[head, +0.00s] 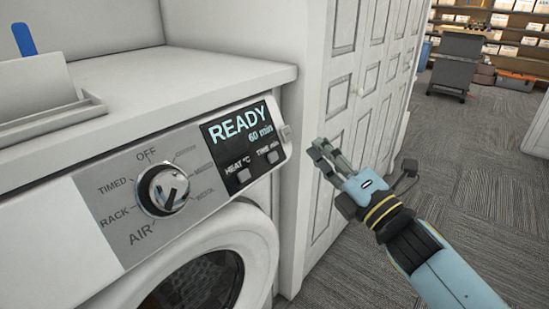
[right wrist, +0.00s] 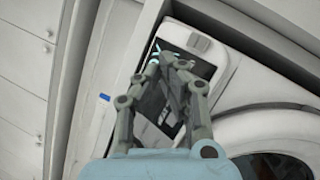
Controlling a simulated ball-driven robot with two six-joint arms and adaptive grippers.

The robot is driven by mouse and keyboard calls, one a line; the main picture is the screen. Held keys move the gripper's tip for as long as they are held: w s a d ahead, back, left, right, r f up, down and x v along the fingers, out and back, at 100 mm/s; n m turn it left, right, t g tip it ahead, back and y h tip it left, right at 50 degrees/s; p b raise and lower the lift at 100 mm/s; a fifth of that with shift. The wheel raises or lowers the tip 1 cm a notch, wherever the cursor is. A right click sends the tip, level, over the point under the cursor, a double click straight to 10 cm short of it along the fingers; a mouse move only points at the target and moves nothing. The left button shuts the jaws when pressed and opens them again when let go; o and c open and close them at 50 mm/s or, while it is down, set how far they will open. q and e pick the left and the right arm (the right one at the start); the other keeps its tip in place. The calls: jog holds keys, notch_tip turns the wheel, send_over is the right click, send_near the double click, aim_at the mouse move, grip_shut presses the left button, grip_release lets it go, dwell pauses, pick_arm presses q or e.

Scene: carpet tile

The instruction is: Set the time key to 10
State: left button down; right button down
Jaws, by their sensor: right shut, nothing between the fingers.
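The dryer's display (head: 238,133) reads "READY" and "60 min". The time key (head: 273,157) is the small grey key under the "TIME min" label, at the display's lower right. The heat key (head: 243,176) sits to its left under "HEAT °C". My right gripper (head: 322,153) is in the air to the right of the panel, apart from it, shut and empty. In the right wrist view its fingers come together in front of the dark display (right wrist: 205,69) and hide part of it. My left gripper is not in view.
A mode dial (head: 163,189) is left of the display, and a pale button (head: 286,133) is at its right end. The round dryer door (head: 247,232) is below. Carpet on the right is open.

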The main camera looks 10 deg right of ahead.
aim_at(273, 157)
jog(key=w+a+f+b, duration=0.3)
jog(key=w+a, duration=0.1)
jog(key=w, duration=0.1)
jog(key=shift+f, duration=0.15)
jog(key=shift+w, duration=0.1)
jog(key=shift+a, duration=0.15)
dwell(1.3)
jog(key=shift+w+a+f+b, duration=0.15)
jog(key=shift+w+f+b, duration=0.05)
jog(key=shift+w+b, duration=0.15)
jog(key=shift+w+a+f, duration=0.15)
jog(key=shift+a, duration=0.05)
dwell(0.6)
dwell(0.3)
jog(key=shift+s+d+r, duration=0.35)
jog(key=shift+s+d, duration=0.05)
jog(key=shift+s, duration=0.15)
